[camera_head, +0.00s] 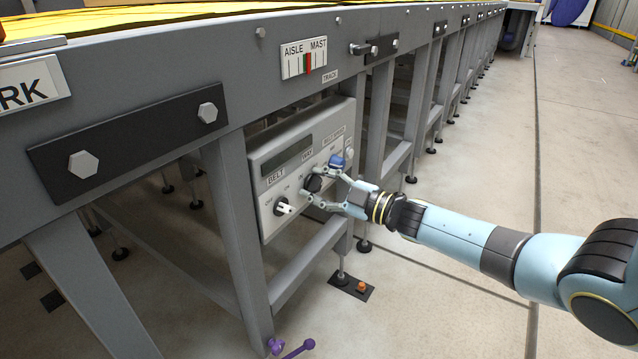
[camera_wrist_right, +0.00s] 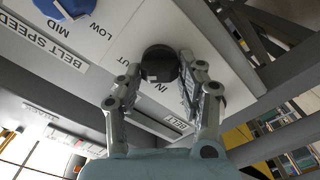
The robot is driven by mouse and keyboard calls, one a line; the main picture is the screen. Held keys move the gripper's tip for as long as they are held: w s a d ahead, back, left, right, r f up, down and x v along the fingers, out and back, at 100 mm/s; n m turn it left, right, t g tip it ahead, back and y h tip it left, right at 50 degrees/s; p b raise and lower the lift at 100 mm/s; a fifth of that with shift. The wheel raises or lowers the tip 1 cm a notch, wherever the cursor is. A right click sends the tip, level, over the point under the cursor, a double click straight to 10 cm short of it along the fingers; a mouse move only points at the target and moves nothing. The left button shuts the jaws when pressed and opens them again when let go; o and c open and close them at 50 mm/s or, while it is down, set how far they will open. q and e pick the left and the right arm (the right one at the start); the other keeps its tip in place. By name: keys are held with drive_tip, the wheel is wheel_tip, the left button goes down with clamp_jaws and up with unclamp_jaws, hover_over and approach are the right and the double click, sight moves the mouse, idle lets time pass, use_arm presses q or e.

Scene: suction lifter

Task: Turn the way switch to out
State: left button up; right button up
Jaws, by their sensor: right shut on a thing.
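The way switch (camera_head: 313,184) is a black round knob in the middle of the grey control panel (camera_head: 262,160), under the "WAY" label. My right gripper (camera_head: 318,185) reaches it from the right and is shut on it, with a finger at either side. In the right wrist view the knob (camera_wrist_right: 160,60) is between the fingers of the right gripper (camera_wrist_right: 160,78), with "IN" and part of "OUT" printed upside down beside it. The switch's exact setting is hard to tell. My left gripper is not in view.
A black belt switch with a white handle (camera_head: 284,207) sits left of the way switch. A blue belt speed knob (camera_head: 337,161) sits close to its right, near my upper finger. The grey conveyor frame (camera_head: 235,90) overhangs the panel. Open floor lies right.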

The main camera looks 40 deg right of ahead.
drive_tip(key=shift+f, duration=0.1)
idle(0.3)
drive_tip(key=o, duration=1.1)
drive_tip(key=shift+s+d, duration=0.1)
drive_tip(key=shift+s, duration=0.05)
drive_tip(key=v, duration=1.1)
drive_tip(key=shift+s+d, duration=0.15)
drive_tip(key=shift+s, duration=0.2)
